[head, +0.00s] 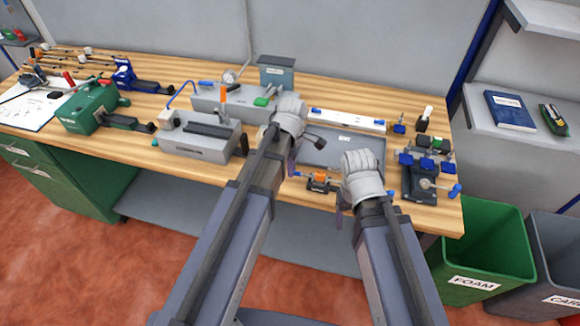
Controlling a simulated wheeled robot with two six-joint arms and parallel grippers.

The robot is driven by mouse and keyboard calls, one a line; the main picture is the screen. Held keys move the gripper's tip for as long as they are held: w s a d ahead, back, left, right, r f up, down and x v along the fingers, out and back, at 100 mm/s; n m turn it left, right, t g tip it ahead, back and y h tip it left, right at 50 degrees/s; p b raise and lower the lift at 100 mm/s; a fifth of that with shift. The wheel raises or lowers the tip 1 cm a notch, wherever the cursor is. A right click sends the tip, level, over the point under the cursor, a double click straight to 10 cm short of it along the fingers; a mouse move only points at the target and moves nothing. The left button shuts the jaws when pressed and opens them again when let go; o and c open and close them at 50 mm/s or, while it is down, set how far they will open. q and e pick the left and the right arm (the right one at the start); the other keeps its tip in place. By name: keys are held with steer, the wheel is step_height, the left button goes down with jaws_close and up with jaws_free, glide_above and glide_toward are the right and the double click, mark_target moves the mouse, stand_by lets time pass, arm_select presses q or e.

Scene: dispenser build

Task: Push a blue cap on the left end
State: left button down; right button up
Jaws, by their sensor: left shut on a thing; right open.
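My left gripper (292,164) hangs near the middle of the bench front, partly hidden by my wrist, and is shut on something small. A small blue piece (297,174), which looks like a blue cap, shows at its fingertips. Just right of it stands a small dark fixture with an orange clamp (320,178). Whether the blue piece touches a part in the clamp is too small to tell. My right gripper (339,215) is open, at the bench's front edge right of the fixture, mostly hidden by my wrist.
A grey tray (345,150) lies behind the fixture, and a long white rack (346,120) with blue ends lies behind that. A dark device with blue knobs (420,183) stands at right. A green bin (490,240) stands beyond the bench's right end.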

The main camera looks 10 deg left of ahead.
arm_select(q)
steer(key=shift+c, duration=2.4)
jaws_free()
step_height(320, 180, up, 7)
steer(key=p, duration=0.7)
steer(key=s+d+f+m+b, duration=0.2)
steer(key=s+d+m, duration=0.2)
steer(key=s+m, duration=0.3)
steer(key=s+d+f+m+y+b, duration=0.1)
steer(key=s+d+m, duration=0.2)
steer(key=s+m, duration=0.4)
steer(key=m, duration=0.7)
steer(key=shift+d+f+b, duration=0.35)
steer(key=shift+b, duration=0.05)
